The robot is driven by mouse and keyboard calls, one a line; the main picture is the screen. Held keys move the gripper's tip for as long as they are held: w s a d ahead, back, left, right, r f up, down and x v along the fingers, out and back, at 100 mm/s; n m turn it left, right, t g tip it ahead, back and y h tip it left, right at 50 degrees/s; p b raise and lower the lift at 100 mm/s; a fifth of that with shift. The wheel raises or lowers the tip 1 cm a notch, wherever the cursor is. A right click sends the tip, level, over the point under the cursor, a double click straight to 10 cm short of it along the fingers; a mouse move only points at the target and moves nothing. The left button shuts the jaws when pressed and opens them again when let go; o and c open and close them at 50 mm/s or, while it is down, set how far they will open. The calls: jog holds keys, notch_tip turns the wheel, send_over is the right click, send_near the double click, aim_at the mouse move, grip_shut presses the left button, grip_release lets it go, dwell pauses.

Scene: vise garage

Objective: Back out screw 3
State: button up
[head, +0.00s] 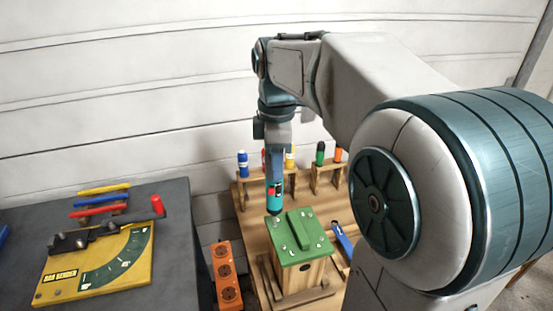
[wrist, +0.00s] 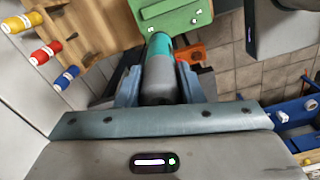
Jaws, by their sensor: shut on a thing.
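My gripper (head: 273,160) is shut on a teal and dark powered screwdriver (head: 274,194), held upright. In the wrist view the two fingers of my gripper (wrist: 159,72) clasp the teal and grey screwdriver (wrist: 158,48) from both sides. A wooden box with a green lid (head: 318,233) stands on the bench below. The driver's tip is at the lid's left corner, at or just above it; contact cannot be told. Small pale screw heads or tags dot the lid, their numbers too small to read. The green lid (wrist: 180,10) also shows at the top of the wrist view.
Wooden racks (head: 325,180) with coloured-handled tools stand behind the box. An orange block (head: 226,274) with dark round recesses lies left, and a blue tool (head: 342,240) right. A dark table with a yellow bender board (head: 85,280) is farther left. A garage wall closes the back.

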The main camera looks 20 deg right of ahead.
jog(key=shift+f+b, duration=0.35)
jog(key=shift+f, duration=0.1)
dwell(0.5)
jog(key=shift+s, duration=0.15)
dwell(1.0)
jog(key=shift+p, duration=0.45)
dwell(0.6)
jog(key=shift+w+r+p, duration=0.2)
jog(key=shift+r+p, duration=0.5)
jog(key=shift+r, duration=0.1)
notch_tip(320, 180, up, 6)
jog(key=p, duration=0.4)
jog(key=shift+p, duration=0.35)
jog(key=shift+f, duration=0.1)
